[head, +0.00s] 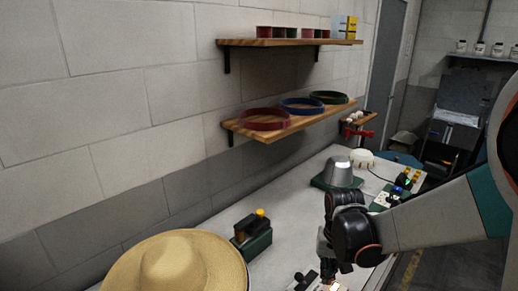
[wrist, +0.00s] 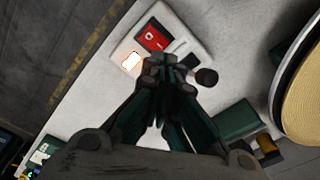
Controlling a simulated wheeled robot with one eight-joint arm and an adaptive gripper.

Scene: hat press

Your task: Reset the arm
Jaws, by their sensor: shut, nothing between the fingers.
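My gripper (wrist: 168,66) is shut and empty. In the wrist view its fingertips are together above a pale control panel (wrist: 203,50) with a red plate, a lit white-orange button (wrist: 130,62) and a dark round knob (wrist: 206,77). In the head view my arm reaches in from the right, and the gripper points down over the worktable (head: 285,240) near the bottom edge. The lit button (head: 328,287) shows just under it. I cannot tell whether the fingertips touch the panel.
A straw hat (head: 180,262) sits at the lower left. Behind it is a green device with a yellow knob (head: 260,212). A grey metal dome (head: 338,172) stands farther back. Shelves hold a red ring (head: 265,119), a blue ring (head: 301,105) and a green ring (head: 329,97).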

